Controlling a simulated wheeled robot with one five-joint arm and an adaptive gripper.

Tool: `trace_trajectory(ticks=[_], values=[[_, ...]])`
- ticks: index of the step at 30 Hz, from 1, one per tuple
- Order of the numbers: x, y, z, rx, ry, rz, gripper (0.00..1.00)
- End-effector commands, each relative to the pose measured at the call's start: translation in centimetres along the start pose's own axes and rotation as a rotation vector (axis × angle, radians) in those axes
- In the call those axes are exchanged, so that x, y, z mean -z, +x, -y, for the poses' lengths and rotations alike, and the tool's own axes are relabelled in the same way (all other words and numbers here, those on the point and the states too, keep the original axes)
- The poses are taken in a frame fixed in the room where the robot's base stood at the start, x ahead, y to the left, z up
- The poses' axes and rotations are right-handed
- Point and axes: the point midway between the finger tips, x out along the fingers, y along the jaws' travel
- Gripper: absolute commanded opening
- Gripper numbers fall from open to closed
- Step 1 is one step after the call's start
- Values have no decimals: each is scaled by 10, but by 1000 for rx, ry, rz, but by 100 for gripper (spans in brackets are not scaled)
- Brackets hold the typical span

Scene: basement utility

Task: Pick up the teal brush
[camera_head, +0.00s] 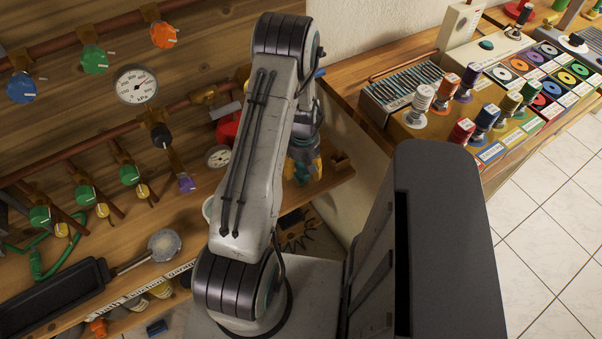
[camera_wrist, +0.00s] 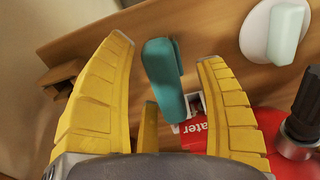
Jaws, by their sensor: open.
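The teal brush (camera_wrist: 163,75) shows in the wrist view as a long teal piece lying on the wooden shelf. My gripper (camera_wrist: 165,50) is open, with its yellow fingers on either side of the brush and a gap visible on both sides. The brush's lower end is close to a red thing with white lettering. In the head view my gripper (camera_head: 303,168) is partly hidden behind my arm, over the shelf's right end, and I cannot make out the brush there.
The red thing (camera_wrist: 235,120) lies beside my right finger. A white disc with a pale handle (camera_wrist: 275,32) is at upper right, and a small wooden block (camera_wrist: 62,78) at left. In the head view, pipes with coloured knobs (camera_head: 95,58) line the wall. A bench with spools (camera_head: 420,100) stands right.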

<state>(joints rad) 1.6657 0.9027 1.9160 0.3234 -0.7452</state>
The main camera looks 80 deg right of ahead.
Motion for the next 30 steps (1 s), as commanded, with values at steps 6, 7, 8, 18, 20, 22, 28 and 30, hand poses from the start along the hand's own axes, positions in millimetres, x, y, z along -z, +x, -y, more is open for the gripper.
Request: trace_trajectory(ticks=[6, 7, 8, 18, 20, 22, 28, 30], values=[[0, 2, 0, 0, 0, -1, 65], [0, 2, 0, -1, 0, -1, 65], [0, 2, 0, 0, 0, -1, 65], [0, 2, 0, 0, 0, 0, 39], [0, 2, 0, 0, 0, 0, 34], [0, 2, 0, 0, 0, 0, 28], [0, 2, 0, 0, 0, 0, 10], [0, 2, 0, 0, 0, 0, 4]])
